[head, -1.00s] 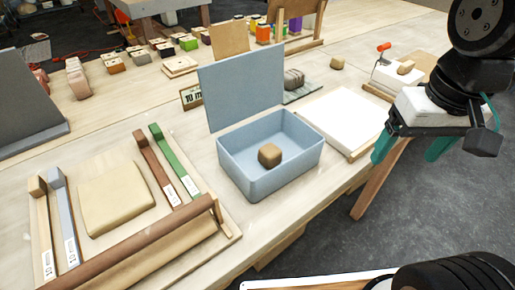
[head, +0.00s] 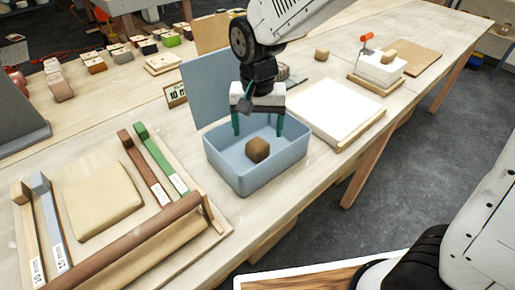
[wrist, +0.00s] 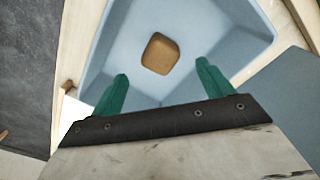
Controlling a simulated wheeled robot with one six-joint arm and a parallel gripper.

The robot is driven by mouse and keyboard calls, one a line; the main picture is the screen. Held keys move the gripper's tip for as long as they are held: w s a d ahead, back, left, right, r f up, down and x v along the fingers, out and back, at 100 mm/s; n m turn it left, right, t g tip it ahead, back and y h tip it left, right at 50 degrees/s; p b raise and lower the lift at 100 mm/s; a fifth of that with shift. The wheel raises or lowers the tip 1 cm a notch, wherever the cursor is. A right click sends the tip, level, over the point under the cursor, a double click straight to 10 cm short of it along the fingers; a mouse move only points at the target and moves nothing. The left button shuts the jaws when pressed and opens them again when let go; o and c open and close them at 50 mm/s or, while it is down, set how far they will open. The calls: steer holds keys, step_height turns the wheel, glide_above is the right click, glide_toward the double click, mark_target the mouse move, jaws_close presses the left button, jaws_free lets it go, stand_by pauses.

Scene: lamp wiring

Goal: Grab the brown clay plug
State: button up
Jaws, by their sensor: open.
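The brown clay plug (head: 257,149) is a small rounded block.
A tray with a white slab (head: 325,108) stands right of the box. A board with a tan slab (head: 100,195) and several coloured strips lies to the left. Another small tan block (head: 321,54) sits farther back.

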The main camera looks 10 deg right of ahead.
mark_target(257, 142)
step_height(257, 142, down, 7)
steer(key=shift+r, duration=0.15)
steer(key=c, duration=1.2)
